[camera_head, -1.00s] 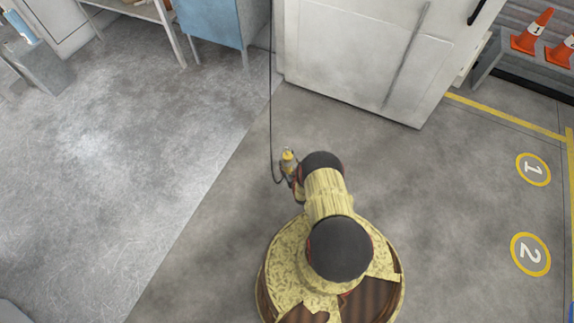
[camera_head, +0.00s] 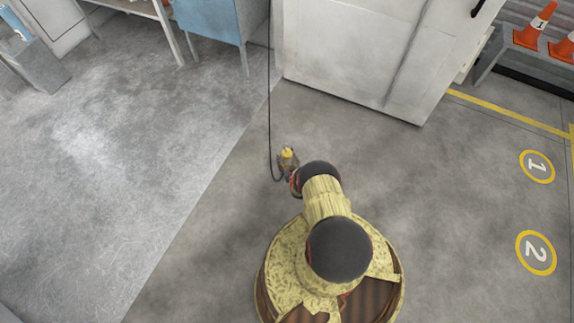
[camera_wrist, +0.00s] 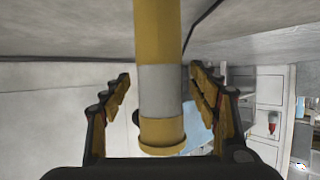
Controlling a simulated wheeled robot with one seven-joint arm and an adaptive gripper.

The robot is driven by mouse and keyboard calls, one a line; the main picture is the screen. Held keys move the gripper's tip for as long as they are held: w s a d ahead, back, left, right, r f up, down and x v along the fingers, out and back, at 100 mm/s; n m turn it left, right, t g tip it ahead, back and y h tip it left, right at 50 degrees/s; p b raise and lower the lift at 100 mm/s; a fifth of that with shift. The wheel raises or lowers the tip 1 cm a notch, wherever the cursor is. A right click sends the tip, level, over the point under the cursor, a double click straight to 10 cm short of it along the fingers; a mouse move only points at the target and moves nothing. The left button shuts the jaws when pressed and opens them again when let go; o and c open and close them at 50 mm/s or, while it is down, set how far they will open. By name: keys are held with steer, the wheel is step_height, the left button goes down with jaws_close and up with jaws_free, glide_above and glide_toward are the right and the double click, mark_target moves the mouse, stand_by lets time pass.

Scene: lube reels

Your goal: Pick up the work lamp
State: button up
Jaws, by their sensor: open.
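The work lamp (camera_head: 287,155) hangs on a dark cord just beyond the end of my arm in the head view; my arm hides part of it. In the wrist view the lamp (camera_wrist: 160,92) is a yellow cylinder with a pale grey band and a yellow rim at its lower end. It stands between the two fingers of my gripper (camera_wrist: 163,95), which is open. There is a gap on the left side; on the right the finger is close to the lamp, and I cannot tell if they touch.
The dark cord (camera_head: 269,100) runs up from the lamp. A large white cabinet (camera_head: 350,55) stands behind, with a blue cabinet (camera_head: 211,20) to its left. Orange cones (camera_head: 535,25) sit on a bench at the upper right. The grey floor around my base is clear.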

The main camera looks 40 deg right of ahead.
steer(key=shift+c, duration=0.4)
steer(key=c, duration=1.5)
jaws_close()
steer(key=shift+r, duration=0.1)
